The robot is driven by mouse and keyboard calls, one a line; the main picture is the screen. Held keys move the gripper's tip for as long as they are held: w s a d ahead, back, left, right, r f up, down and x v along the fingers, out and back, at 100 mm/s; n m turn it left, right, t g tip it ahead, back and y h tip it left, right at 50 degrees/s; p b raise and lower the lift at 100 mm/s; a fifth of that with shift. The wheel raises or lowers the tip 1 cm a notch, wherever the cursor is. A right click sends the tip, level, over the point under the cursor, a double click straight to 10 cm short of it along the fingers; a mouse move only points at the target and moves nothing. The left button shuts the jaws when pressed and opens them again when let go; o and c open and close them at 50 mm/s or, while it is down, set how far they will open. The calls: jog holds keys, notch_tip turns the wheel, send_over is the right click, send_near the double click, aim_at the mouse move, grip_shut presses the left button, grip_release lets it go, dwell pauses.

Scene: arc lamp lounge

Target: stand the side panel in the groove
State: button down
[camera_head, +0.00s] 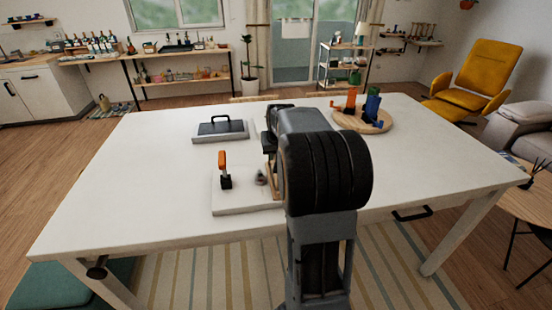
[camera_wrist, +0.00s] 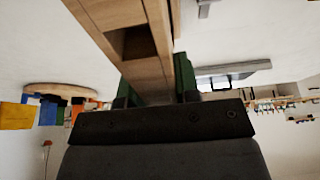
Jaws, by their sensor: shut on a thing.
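My gripper (camera_wrist: 155,92) is shut on a pale wooden piece (camera_wrist: 148,75), likely the side panel, between its green fingertips in the wrist view. The wood runs from the fingers to the top edge of that view, with a dark rectangular recess in it. I cannot tell whether all this wood is one piece or whether the recess is the groove. In the head view, a narrow strip of wood (camera_head: 275,180) shows beside my arm, over the white base board (camera_head: 230,205). My arm hides the gripper and most of the wood there.
An orange-handled clamp (camera_head: 224,168) stands on the base board, with a small dark knob (camera_head: 261,178) nearby. Behind is a grey tray (camera_head: 205,134) with a black handle. A round wooden board (camera_head: 345,122) holds orange and blue things at the back right. The table's left side is clear.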

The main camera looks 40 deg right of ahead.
notch_tip(320, 180, up, 8)
jog(key=shift+r, duration=0.2)
jog(key=shift+f+g+y+p, duration=0.3)
jog(key=shift+f+g, duration=0.2)
jog(key=shift+f, duration=1.2)
jog(key=shift+f+g+y+p, duration=0.25)
jog(key=shift+f+g, duration=0.25)
jog(key=shift+f, duration=1.15)
jog(key=shift+f+b, duration=1.15)
jog(key=shift+f, duration=0.95)
jog(key=c, duration=0.8)
grip_release()
jog(key=shift+r, duration=0.1)
jog(key=r, duration=0.4)
jog(key=s+a+r, duration=0.1)
jog(key=r, duration=0.4)
jog(key=s+r, duration=0.1)
jog(key=r, duration=0.3)
jog(key=shift+s+a+r+p, duration=0.15)
jog(key=shift+r+p, duration=0.1)
jog(key=shift+p, duration=0.05)
